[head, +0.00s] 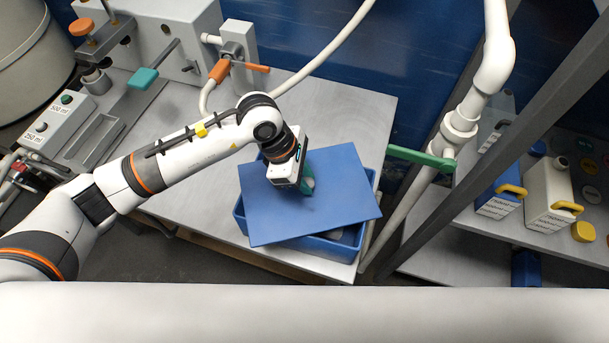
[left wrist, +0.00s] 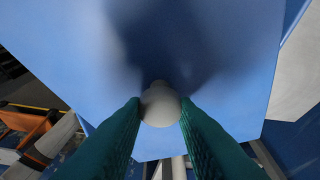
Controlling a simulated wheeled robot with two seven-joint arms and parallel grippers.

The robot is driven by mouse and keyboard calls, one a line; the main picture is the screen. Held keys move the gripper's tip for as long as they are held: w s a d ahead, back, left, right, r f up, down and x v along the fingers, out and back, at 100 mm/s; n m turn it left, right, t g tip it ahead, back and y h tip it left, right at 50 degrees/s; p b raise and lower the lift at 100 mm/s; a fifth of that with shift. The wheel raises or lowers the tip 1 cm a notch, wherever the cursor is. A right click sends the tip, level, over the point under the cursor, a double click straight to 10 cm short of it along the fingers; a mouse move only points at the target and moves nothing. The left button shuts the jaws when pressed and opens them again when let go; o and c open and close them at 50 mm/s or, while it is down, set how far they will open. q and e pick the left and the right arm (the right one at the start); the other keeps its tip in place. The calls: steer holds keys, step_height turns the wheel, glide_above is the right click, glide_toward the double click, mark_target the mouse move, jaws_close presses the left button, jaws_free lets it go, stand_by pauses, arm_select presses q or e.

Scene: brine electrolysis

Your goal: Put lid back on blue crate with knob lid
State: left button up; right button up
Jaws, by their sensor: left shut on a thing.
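The blue lid (head: 338,190) is over the blue crate (head: 295,243) on the grey table. The lid is turned relative to the crate, so parts of the crate's rim and a little of its inside show at the front and right. My left gripper (head: 307,184) is shut on the lid's knob near the middle of the lid. In the left wrist view the pale round knob (left wrist: 160,105) is between the two green fingers, with the blue lid (left wrist: 215,50) around it. I cannot tell whether the lid touches the rim. My right gripper is not in view.
A white pipe with a green lever (head: 420,157) rises just right of the crate. A shelf at the right holds a blue canister (head: 497,197) and a white canister (head: 549,192). The grey table (head: 350,112) is clear behind the crate.

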arm_select(q)
steer(key=shift+b, duration=0.35)
stand_by(0.6)
steer(key=o, duration=1.1)
steer(key=shift+o, duration=0.6)
steer(key=o, duration=0.4)
steer(key=shift+c, duration=0.2)
steer(key=shift+r+p, duration=1.5)
steer(key=shift+r, duration=2)
